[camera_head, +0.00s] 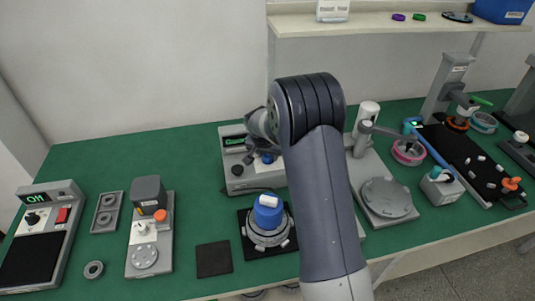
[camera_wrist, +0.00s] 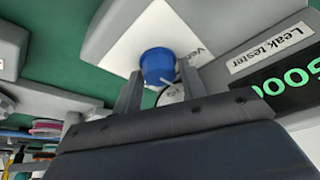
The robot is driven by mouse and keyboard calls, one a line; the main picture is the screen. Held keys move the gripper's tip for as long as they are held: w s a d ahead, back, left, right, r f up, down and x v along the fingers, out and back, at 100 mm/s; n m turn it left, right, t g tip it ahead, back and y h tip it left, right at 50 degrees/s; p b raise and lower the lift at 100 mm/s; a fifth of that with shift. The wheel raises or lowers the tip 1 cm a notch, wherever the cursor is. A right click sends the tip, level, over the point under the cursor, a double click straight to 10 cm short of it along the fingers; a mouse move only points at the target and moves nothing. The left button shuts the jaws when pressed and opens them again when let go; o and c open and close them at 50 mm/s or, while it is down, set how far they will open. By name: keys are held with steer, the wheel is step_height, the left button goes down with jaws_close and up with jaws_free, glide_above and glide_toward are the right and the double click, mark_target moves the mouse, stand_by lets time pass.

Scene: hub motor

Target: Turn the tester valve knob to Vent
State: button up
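The leak tester (camera_head: 238,180) is a grey box with a lit green display, on the green bench left of my arm. Its blue valve knob (camera_wrist: 157,66) sits on a white label plate, partly lettered "Ve…", in the wrist view. The knob also shows small beside my gripper in the head view (camera_head: 268,158). My gripper (camera_wrist: 160,82) is at the knob with one finger on each side. The fingers stand apart, with a visible gap at the right one; contact at the left one is unclear. The knob's pointer and the rest of the lettering are hard to read.
A fixture with a blue-topped part (camera_head: 267,213) stands in front of the tester, next to a dark square pad (camera_head: 214,259). A grey station with a round plate (camera_head: 387,198) is right of my arm. A shelf (camera_head: 400,24) runs above the back right.

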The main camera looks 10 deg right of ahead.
steer(key=c, duration=0.6)
steer(key=shift+n, duration=0.3)
steer(key=n, duration=0.1)
steer(key=n+y+b, duration=0.1)
steer(key=n, duration=0.1)
steer(key=n+y+b, duration=0.1)
steer(key=n, duration=0.1)
steer(key=shift+d+t, duration=0.25)
steer(key=shift+t, duration=0.05)
steer(key=shift+f+n+y+b, duration=0.1)
steer(key=shift+n+y+b, duration=0.4)
steer(key=shift+n+b, duration=0.45)
steer(key=shift+n+y+b, duration=0.5)
steer(key=shift+n+b, duration=0.15)
steer(key=shift+n, duration=0.6)
steer(key=o, duration=1)
